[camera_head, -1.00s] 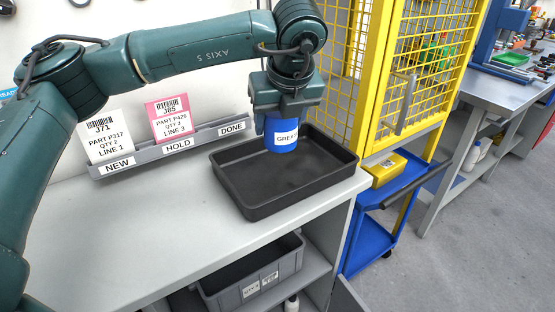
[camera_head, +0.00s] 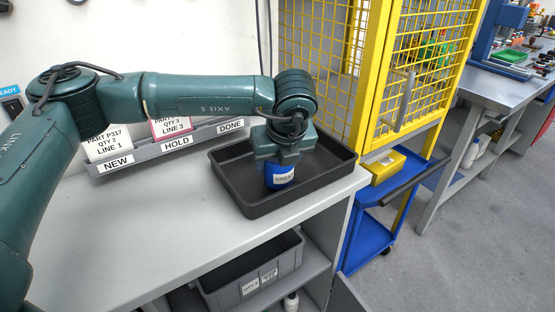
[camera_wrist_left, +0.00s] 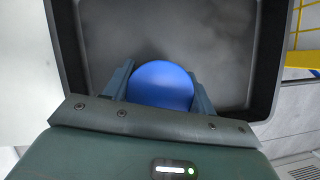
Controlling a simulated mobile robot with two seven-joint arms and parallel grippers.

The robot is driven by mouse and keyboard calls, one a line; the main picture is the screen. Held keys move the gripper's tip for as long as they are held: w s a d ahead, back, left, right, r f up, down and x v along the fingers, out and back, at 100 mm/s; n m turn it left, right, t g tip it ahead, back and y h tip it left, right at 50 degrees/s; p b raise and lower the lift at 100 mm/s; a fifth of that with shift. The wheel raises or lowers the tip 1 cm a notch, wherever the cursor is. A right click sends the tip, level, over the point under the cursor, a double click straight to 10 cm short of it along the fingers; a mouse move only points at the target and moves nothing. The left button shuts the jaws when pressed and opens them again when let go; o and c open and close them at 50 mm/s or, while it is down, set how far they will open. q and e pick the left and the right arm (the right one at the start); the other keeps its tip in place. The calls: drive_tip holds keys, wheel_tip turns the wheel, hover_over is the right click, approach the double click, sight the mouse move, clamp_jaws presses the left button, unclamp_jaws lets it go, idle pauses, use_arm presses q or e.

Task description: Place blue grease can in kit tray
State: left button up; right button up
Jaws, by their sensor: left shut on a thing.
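The blue grease can (camera_head: 279,176) with a white label is inside the outline of the black kit tray (camera_head: 247,207), low over its floor. I cannot tell whether the can touches the floor. My left gripper (camera_head: 280,166) comes down from above and is shut on the can. In the left wrist view the can's round blue top (camera_wrist_left: 160,85) sits between my two fingers, with the tray (camera_wrist_left: 262,60) around it. The tray stands on the grey bench and is otherwise empty. My right gripper does not show.
A label rail (camera_head: 170,147) with NEW, HOLD and DONE signs lies behind the tray. A yellow mesh cage (camera_head: 372,85) and a blue cart (camera_head: 365,240) stand to the right. A grey bin (camera_head: 250,278) sits on the shelf below. The bench front (camera_head: 110,235) is clear.

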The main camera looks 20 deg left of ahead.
use_arm(q)
drive_tip(key=shift+f, duration=0.1)
drive_tip(key=o, duration=1.1)
drive_tip(key=shift+r, duration=0.35)
drive_tip(key=v, duration=1.1)
drive_tip(key=shift+s+d+r, duration=0.2)
drive_tip(key=shift+s+r, duration=0.05)
